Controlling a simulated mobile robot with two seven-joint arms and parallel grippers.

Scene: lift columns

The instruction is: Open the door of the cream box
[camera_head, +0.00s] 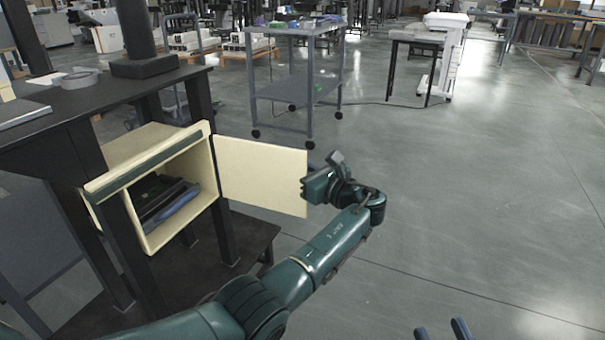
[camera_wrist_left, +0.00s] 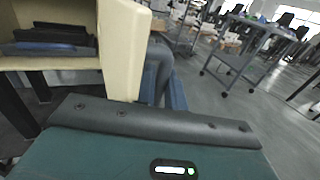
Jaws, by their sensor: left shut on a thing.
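The cream box (camera_head: 206,176) stands under the dark table on the left, and its front is open to view. Its door (camera_head: 262,176) is swung wide out to the right, hinged at the box's right edge. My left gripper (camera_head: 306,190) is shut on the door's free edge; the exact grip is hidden. In the left wrist view the cream door (camera_wrist_left: 122,50) stands upright, with the box interior to its left. My right gripper (camera_head: 441,330) shows only as two blue fingertips at the bottom edge, apart and with nothing between them.
Dark flat items (camera_head: 168,202) lie inside the box. A dark table (camera_head: 60,115) with black legs surrounds it, and a low dark shelf lies beneath. A grey trolley (camera_head: 298,88) stands behind the door. The floor to the right is clear.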

